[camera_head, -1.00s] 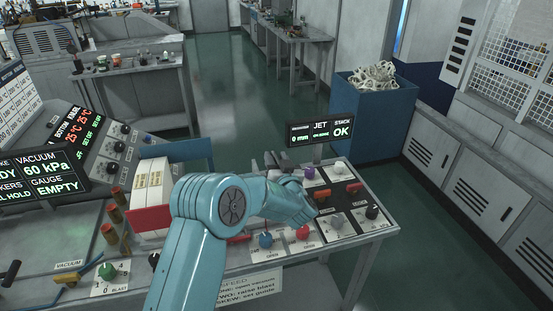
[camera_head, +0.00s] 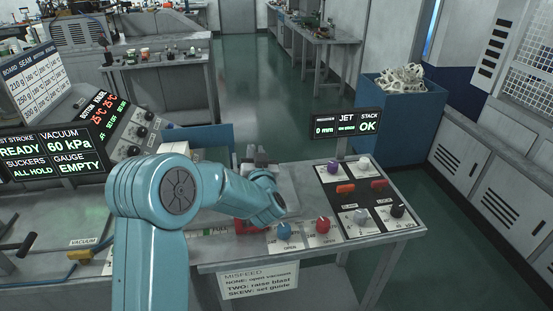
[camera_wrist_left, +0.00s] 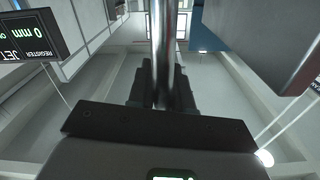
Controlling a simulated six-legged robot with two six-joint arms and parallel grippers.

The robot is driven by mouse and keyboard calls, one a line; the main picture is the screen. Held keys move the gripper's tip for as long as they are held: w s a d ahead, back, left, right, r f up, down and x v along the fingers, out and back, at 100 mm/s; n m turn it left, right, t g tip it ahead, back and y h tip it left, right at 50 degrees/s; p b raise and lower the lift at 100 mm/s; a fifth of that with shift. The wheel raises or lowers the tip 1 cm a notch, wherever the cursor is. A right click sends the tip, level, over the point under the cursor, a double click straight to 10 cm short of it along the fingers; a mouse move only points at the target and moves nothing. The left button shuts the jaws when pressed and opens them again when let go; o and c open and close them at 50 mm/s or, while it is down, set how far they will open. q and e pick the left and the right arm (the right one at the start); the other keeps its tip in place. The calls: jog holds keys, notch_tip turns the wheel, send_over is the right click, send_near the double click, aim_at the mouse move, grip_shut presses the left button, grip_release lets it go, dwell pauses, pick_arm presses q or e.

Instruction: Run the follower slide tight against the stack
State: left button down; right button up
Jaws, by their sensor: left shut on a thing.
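My left gripper (camera_head: 262,157) is at the back edge of the bench, left of the knob panel, with its wrist bent down over the bench. In the left wrist view, its dark fingers (camera_wrist_left: 162,85) are shut on a bright steel rod (camera_wrist_left: 162,40). I cannot tell whether this rod belongs to the follower slide. The stack is almost wholly hidden behind my left arm; only a pale sliver (camera_head: 189,154) shows above it. The gap between follower and stack cannot be seen. My right gripper is out of view.
A display (camera_head: 345,124) reads 0 mm and STACK OK. The knob panel (camera_head: 352,198) is to the right of my gripper, with blue (camera_head: 284,231) and red (camera_head: 323,225) knobs in front. A blue plate (camera_head: 215,136) stands behind the arm. A blue bin (camera_head: 395,115) stands beyond the bench.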

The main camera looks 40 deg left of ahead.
pick_arm(q)
jog(key=shift+s+a, duration=0.25)
jog(key=shift+s, duration=0.05)
jog(key=c, duration=1.2)
grip_release()
jog(key=shift+o, duration=0.4)
jog(key=shift+w+a, duration=0.1)
jog(key=shift+w, duration=0.05)
jog(key=shift+r, duration=0.1)
notch_tip(320, 180, up, 20)
jog(key=p, duration=0.1)
